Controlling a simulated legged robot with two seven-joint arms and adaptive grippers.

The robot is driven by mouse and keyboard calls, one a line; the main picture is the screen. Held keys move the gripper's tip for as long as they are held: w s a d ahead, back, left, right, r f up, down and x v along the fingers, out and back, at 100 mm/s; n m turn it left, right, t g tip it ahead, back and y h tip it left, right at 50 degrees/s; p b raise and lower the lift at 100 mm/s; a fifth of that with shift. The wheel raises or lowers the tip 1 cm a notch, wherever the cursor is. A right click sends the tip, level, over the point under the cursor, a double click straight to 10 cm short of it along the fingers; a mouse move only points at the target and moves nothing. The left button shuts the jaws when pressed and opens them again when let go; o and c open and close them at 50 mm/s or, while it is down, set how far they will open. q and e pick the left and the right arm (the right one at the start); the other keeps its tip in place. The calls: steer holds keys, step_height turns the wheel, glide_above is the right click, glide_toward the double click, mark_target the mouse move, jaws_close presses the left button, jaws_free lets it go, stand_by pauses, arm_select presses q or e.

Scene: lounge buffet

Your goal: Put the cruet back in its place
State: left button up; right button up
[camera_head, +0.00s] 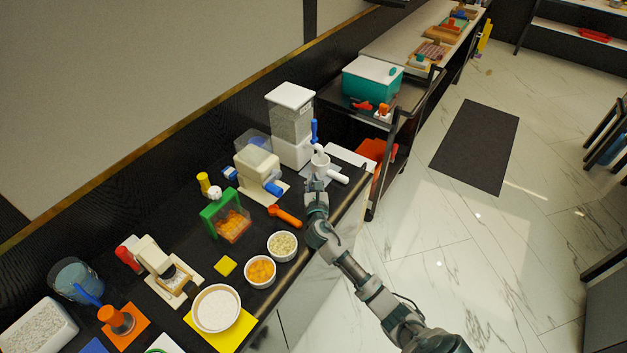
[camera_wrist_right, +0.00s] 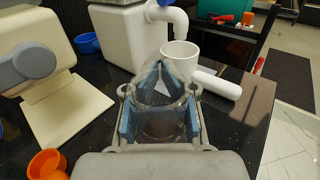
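A clear glass vessel, seemingly the cruet (camera_wrist_right: 160,122), sits between the blue-padded fingers of my right gripper (camera_head: 316,186) in the right wrist view. The fingers press on its sides, and what is behind shows through it. In the head view the vessel is too small to make out. My right gripper is over the counter's right end, just in front of a white cup (camera_head: 320,164) with a thick white handle. The cup also shows beyond the fingertips in the wrist view (camera_wrist_right: 180,60). My left gripper is not in view.
A white dispenser (camera_head: 292,150) stands behind the cup, its spout above it. A cream machine (camera_head: 256,162) and orange scoop (camera_head: 285,216) are to the left. Bowls of food (camera_head: 260,271) line the front edge. A dark cart (camera_head: 408,100) stands at right.

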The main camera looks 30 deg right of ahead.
steer(key=o, duration=0.4)
steer(key=shift+c, duration=0.2)
steer(key=shift+s, duration=0.15)
steer(key=p+v, duration=0.2)
steer(key=v, duration=0.9)
steer(key=shift+s+a, duration=0.25)
steer(key=shift+s, duration=0.1)
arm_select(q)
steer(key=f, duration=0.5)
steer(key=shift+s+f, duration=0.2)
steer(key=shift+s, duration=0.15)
